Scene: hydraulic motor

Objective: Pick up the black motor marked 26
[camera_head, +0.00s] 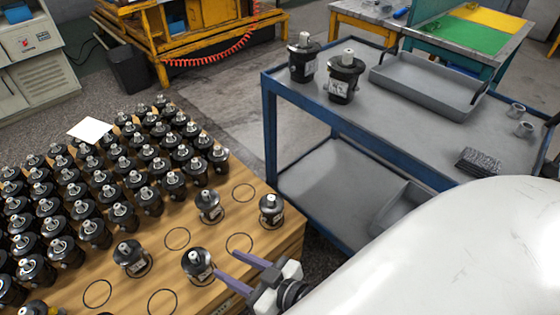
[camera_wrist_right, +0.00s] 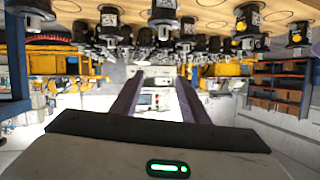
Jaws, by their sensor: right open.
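Several black motors with silver shafts stand upright on the wooden table (camera_head: 205,302). I cannot read a 26 on any label, so I cannot tell which motor is marked 26. My right gripper (camera_head: 226,263) is open and empty, its purple fingers pointing left. Its near fingertip is close beside a front black motor (camera_head: 197,264); I cannot tell whether they touch. Other separate motors stand nearby: one to the right (camera_head: 271,209), one behind (camera_head: 208,206) and one to the left (camera_head: 131,256). The right wrist view shows the open fingers (camera_wrist_right: 158,78) with motors beyond. My left gripper is not in view.
Dense rows of motors fill the table's left side. Empty marked circles (camera_head: 176,239) lie among the separate motors. A blue-framed cart (camera_head: 300,95) at the right holds two motors (camera_head: 303,57) (camera_head: 343,77), a grey tray (camera_head: 425,86) and small parts. My white arm covers the lower right.

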